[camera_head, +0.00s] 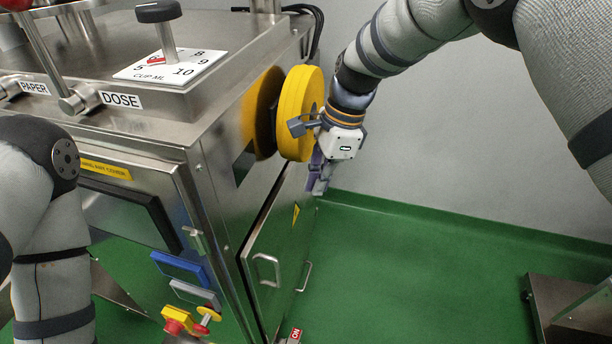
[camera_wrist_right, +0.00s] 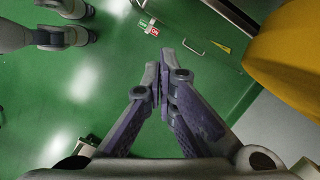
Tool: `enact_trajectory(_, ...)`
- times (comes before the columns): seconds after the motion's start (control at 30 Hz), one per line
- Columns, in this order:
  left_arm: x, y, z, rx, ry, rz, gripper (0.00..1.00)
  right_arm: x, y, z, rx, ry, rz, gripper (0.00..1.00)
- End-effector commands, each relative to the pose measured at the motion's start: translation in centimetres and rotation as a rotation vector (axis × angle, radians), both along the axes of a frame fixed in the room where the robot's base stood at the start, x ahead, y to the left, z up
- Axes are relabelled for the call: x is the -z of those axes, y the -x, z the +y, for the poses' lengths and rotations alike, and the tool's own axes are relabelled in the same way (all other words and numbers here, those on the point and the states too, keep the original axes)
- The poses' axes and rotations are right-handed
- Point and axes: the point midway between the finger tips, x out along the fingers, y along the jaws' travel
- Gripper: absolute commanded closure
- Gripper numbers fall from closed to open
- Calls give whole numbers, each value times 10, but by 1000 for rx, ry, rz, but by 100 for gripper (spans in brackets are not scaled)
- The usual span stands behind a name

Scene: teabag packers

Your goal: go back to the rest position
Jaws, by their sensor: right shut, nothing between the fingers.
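My right gripper (camera_head: 319,180) hangs below my right wrist, beside the machine's right side and just right of and below the yellow wheel (camera_head: 297,112). In the right wrist view its two fingers (camera_wrist_right: 160,76) meet at their tips with nothing between them. The yellow wheel also fills the upper right of that view (camera_wrist_right: 288,50), apart from the fingers. In the head view the wrist overlaps the wheel's right edge; I cannot tell whether they touch. My left arm shows at the left edge, but its gripper is out of view.
The steel machine (camera_head: 225,135) fills the left and middle, with a dial plate (camera_head: 172,68) on top and a door handle (camera_head: 266,268) on its side. Green floor (camera_head: 420,270) is open to the right. A grey wall (camera_head: 450,150) stands behind. A low steel unit (camera_head: 565,310) is at lower right.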

Motion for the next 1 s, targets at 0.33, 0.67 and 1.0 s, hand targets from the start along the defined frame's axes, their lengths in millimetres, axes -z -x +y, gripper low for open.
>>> enact_trajectory(0.33,2,2,0,0,0,8,100,120,71,-63,-256,106,-7,100)
enact_trajectory(0.67,1,2,0,0,0,6,100,218,326,-151,-1131,134,-34,100)
enact_trajectory(1.0,1,2,0,0,0,6,100,199,389,-154,-1393,80,-85,100)
